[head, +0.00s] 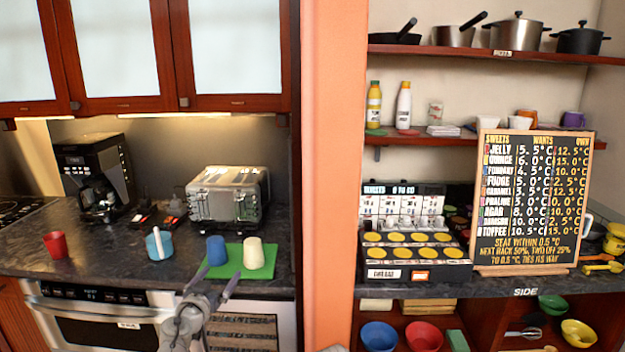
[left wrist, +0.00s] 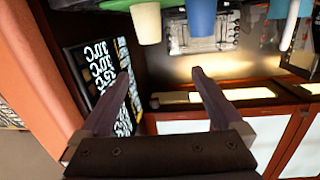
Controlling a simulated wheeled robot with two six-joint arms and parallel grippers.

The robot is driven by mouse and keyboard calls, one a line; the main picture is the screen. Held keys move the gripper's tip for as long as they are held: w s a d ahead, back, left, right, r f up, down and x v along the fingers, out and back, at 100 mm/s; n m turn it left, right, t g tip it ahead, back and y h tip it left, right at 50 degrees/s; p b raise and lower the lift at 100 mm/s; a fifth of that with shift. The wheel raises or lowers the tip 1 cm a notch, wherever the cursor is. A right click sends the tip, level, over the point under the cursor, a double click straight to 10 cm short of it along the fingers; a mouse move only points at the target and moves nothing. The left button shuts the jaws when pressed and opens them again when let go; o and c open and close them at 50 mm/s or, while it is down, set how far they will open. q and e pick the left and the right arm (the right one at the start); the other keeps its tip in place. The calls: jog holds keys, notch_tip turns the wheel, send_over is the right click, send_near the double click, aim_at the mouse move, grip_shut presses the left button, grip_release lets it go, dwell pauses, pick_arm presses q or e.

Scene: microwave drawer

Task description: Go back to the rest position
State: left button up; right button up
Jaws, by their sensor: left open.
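My left gripper (head: 219,278) is open in the head view, its fingers spread and reaching up at the front edge of the counter, just in front of the green mat (head: 258,258). Nothing shows between its fingers. In the left wrist view the open gripper (left wrist: 161,78) also holds nothing. The blue cup (left wrist: 201,18) and the pale cup (left wrist: 146,22) show at the top there, apart from the fingers. My right gripper is not in view.
A red cup (head: 54,245), a light-blue cup (head: 159,244), a coffee maker (head: 95,178) and a silver appliance (head: 228,196) stand on the counter. An oven (head: 105,318) is below. An orange pillar (head: 333,180) separates it from shelves with a sweets board (head: 530,200).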

pick_arm(q)
jog(key=s+d+f+g+y+p, duration=0.1)
jog(key=s+d+f+g, duration=0.4)
jog(key=s, duration=0.4)
jog(key=s+d+f+m+g+y+p, duration=0.1)
jog(key=s+d+f+g+p, duration=0.1)
jog(key=s+d+f+g, duration=0.3)
jog(key=s+d+f+g+y+p, duration=0.1)
jog(key=s+d+f+g, duration=0.4)
jog(key=s, duration=0.9)
jog(key=d+g, duration=0.2)
jog(key=d, duration=0.1)
jog(key=shift+d+f+m, duration=0.25)
jog(key=shift+d+m, duration=0.15)
